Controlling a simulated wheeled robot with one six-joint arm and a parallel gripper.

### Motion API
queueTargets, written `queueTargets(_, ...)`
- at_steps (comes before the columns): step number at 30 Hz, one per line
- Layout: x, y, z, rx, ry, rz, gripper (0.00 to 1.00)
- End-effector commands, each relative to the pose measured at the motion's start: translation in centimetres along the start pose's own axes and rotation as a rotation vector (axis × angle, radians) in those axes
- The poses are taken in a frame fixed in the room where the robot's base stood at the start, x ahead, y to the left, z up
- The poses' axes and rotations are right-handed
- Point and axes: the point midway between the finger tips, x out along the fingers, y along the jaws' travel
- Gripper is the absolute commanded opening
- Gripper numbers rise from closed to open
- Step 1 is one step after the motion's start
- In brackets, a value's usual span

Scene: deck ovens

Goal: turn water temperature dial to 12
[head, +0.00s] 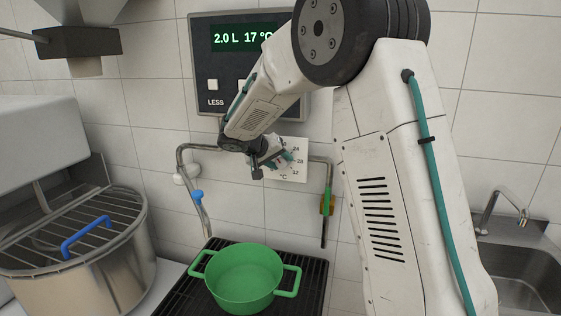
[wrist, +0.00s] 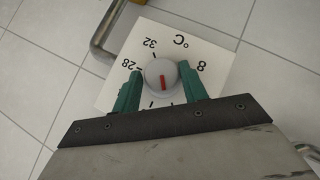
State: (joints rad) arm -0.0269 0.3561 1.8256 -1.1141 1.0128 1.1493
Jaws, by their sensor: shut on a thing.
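The water temperature dial is a round pale knob (wrist: 155,70) with a red mark, on a white square plate (wrist: 218,55) marked °C. In the wrist view the plate appears upside down, with 32, 28 and 8 readable; my gripper hides the lower numbers. The red mark stands nearly vertical there, towards the hidden side. My gripper (wrist: 161,82) is shut on the knob, one teal finger on each side. In the head view my gripper (head: 272,160) covers the knob and part of the plate (head: 291,177). The wall display (head: 241,37) reads 2.0 L and 17 °C.
A metal pipe (head: 191,160) with a blue lever runs left of the plate, and another with a green sleeve (head: 328,185) right. A green pot (head: 245,278) stands on a black grate below. A mixer bowl (head: 100,262) is left, a sink (head: 520,290) right.

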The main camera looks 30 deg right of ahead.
Motion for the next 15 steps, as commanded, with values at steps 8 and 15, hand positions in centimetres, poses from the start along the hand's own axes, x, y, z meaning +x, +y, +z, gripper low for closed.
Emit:
queueTargets(8,-0.01,-0.73,-0.06,-0.187,-0.015,0.179,0.2)
queueTargets(15,0.11,-0.99,-0.01,-0.349,-0.031,0.34,0.2)
